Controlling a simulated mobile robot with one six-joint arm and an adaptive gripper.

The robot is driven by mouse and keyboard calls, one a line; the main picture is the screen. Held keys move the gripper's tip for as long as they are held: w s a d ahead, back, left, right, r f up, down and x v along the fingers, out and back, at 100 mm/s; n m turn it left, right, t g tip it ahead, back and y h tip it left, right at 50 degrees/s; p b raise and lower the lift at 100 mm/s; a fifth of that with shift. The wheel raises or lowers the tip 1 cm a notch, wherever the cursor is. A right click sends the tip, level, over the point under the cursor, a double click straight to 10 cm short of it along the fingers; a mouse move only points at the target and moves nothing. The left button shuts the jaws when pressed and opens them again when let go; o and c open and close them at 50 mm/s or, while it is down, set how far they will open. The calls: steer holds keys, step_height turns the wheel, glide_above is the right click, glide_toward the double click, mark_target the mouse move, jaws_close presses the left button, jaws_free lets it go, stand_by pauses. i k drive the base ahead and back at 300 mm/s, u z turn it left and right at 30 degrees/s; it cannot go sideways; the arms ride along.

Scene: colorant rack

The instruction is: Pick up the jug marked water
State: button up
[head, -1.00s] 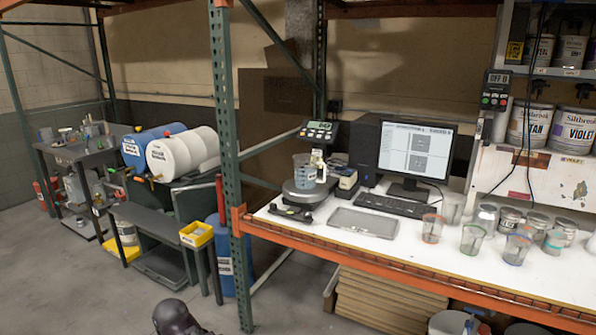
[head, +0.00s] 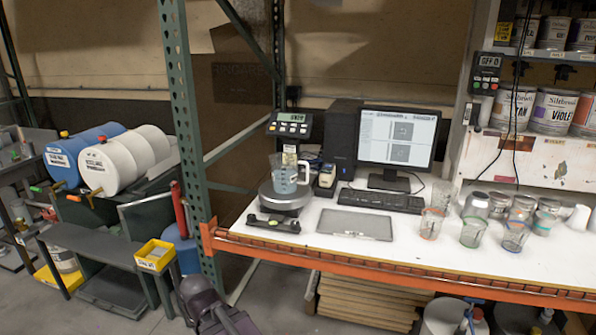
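A clear jug (head: 284,177) with a pale handle on its right stands upright on the round plate of a scale (head: 285,200), on the left part of the white bench. It looks partly filled with bluish liquid or has blue marks; I cannot read the word water on it. Several other clear vessels stand farther right, among them an orange-tinted cup (head: 431,223), a green-tinted cup (head: 473,232) and a blue-tinted cup (head: 515,237). A dark part of my arm shows at the bottom, well below and left of the jug. My gripper's fingers are not in view.
A green rack post (head: 181,110) and the orange front beam (head: 400,270) border the bench. A flat tray (head: 351,224), keyboard (head: 381,201) and monitor (head: 396,140) are right of the scale. Drums (head: 123,160) and a yellow bin (head: 155,254) are at left.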

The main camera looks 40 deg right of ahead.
mark_target(284, 165)
steer(key=z, duration=0.7)
steer(key=i, duration=0.85)
steer(key=z, duration=0.5)
